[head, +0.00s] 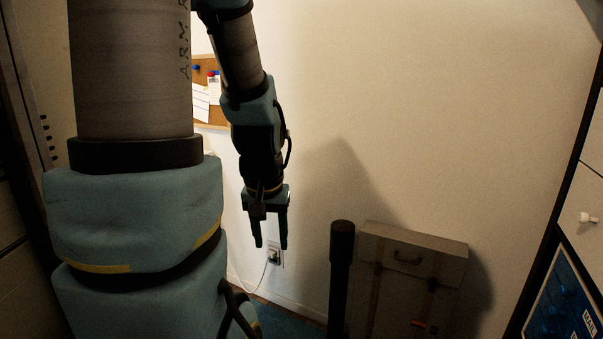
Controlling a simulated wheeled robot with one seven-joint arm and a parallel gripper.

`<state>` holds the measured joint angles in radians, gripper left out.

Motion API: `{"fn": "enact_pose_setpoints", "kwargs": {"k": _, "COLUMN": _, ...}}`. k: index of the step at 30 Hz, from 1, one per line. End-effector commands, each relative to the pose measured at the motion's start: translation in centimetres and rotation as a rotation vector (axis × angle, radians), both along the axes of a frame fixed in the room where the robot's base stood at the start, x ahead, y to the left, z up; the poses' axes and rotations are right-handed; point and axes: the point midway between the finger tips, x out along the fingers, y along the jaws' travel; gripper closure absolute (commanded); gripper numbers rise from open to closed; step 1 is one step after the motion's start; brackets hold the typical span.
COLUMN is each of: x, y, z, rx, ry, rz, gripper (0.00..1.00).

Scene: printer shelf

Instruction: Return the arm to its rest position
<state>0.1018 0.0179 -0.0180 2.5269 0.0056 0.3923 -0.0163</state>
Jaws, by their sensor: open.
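My arm fills the left half of the head view, with its thick links near the camera and its forearm hanging down at the centre. My gripper (270,240) hangs at the end of the forearm and points downward. Its two fingers are apart with nothing between them. It is in front of the pale wall, close in the picture to a wall socket (274,257). It does not visibly touch anything.
A pale case (445,247) with a dark handle stands against the wall at lower right. A black post (342,255) stands beside it. A cork board (209,109) with papers hangs behind my arm. A drawer cabinet (587,180) is at the right edge.

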Motion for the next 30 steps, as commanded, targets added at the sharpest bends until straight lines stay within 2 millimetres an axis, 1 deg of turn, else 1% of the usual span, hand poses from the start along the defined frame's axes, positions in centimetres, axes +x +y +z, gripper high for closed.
{"fn": "enact_pose_setpoints", "kwargs": {"k": 1, "x": -1.8, "y": 0.4, "z": -0.9, "rx": 0.003, "ry": 0.051, "rz": 0.008, "gripper": 0.50}}
{"fn": "enact_pose_setpoints", "kwargs": {"k": 2, "x": -2.9, "y": 0.6, "z": -1.4, "rx": 0.005, "ry": 0.082, "rz": 0.011, "gripper": 0.50}}
{"fn": "enact_pose_setpoints", "kwargs": {"k": 3, "x": -2.6, "y": 0.6, "z": 0.4, "rx": 0.004, "ry": 0.073, "rz": 0.009, "gripper": 0.50}}
{"fn": "enact_pose_setpoints", "kwargs": {"k": 11, "x": -2.4, "y": 0.5, "z": 6.0, "rx": 0.004, "ry": 0.068, "rz": 0.008, "gripper": 0.50}}
{"fn": "enact_pose_setpoints", "kwargs": {"k": 18, "x": -2.3, "y": 0.5, "z": 12.8, "rx": 0.003, "ry": 0.066, "rz": 0.008, "gripper": 0.50}}
{"fn": "enact_pose_setpoints", "kwargs": {"k": 21, "x": -2.3, "y": 0.5, "z": 14.9, "rx": 0.003, "ry": 0.066, "rz": 0.008, "gripper": 0.50}}
{"fn": "enact_pose_setpoints", "kwargs": {"k": 25, "x": -2.3, "y": 0.5, "z": 16.3, "rx": 0.003, "ry": 0.066, "rz": 0.008, "gripper": 0.50}}
{"fn": "enact_pose_setpoints", "kwargs": {"k": 30, "x": -2.3, "y": 0.5, "z": 16.6, "rx": 0.003, "ry": 0.066, "rz": 0.008, "gripper": 0.50}}
